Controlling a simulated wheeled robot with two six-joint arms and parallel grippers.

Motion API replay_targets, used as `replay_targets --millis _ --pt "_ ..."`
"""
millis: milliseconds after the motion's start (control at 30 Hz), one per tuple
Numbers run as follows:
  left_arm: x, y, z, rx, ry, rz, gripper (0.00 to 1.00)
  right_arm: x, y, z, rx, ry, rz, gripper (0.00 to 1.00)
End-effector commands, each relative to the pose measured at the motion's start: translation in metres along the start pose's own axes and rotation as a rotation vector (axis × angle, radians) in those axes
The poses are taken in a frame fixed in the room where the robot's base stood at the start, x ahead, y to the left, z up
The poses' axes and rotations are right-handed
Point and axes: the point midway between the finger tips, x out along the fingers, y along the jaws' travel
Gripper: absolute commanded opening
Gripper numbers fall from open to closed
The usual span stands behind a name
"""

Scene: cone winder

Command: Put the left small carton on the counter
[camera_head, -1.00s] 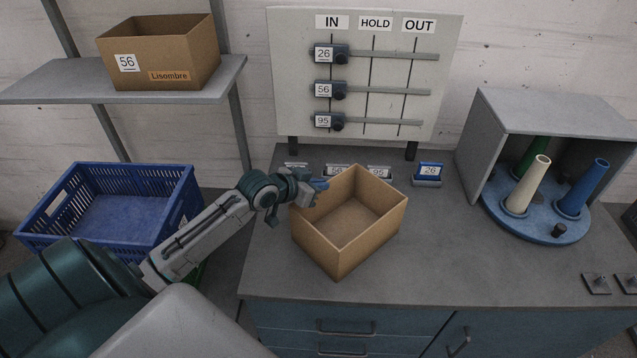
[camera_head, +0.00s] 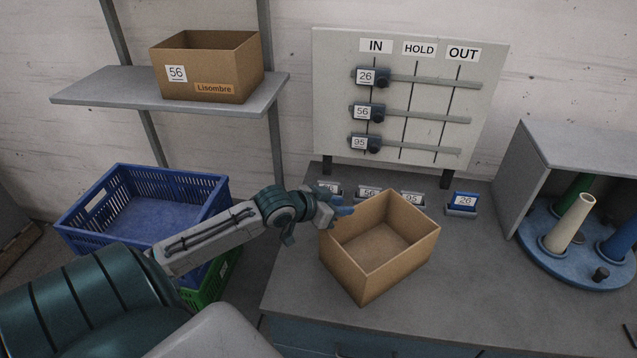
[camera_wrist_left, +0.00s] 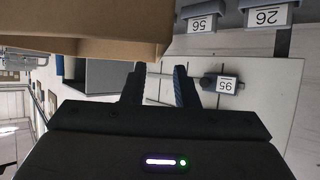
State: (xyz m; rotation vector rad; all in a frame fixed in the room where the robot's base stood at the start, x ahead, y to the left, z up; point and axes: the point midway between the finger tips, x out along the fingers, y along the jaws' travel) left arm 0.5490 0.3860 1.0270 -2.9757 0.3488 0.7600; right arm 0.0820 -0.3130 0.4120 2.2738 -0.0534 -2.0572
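An open, empty brown carton (camera_head: 398,262) sits upright on the grey counter (camera_head: 455,315), turned at an angle. My left gripper (camera_head: 343,208) is at the carton's back left rim. In the left wrist view, its two fingers (camera_wrist_left: 158,88) stand apart with no carton wall visible between them. The carton (camera_wrist_left: 85,45) fills the upper left of that view, close beside the fingers. I cannot tell whether a finger touches it. Another carton (camera_head: 215,75), marked 56 and Lisombre, stands on the shelf (camera_head: 110,88) at the upper left. My right gripper is not in view.
Behind the carton are small number holders and a blue 26 tag (camera_head: 463,202), below the IN/HOLD/OUT board (camera_head: 410,95). A grey housing with a blue cone turntable (camera_head: 570,262) stands right. A blue crate (camera_head: 140,215) sits left, above a green one (camera_head: 215,280).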

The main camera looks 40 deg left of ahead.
Motion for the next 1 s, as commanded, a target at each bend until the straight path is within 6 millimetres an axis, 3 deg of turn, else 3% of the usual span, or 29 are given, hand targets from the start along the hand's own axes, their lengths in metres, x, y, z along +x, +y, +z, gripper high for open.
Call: replay_targets --millis 467,600,1000 --pt "-0.054 0.002 -0.002 0.007 -0.005 0.007 0.27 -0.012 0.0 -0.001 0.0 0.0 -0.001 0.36" --pt "-0.069 -0.001 -0.004 0.002 -0.004 -0.004 0.27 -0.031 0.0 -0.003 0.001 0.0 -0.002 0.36" --pt "-0.082 0.001 -0.001 0.0 0.0 0.004 0.27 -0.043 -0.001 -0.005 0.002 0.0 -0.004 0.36"
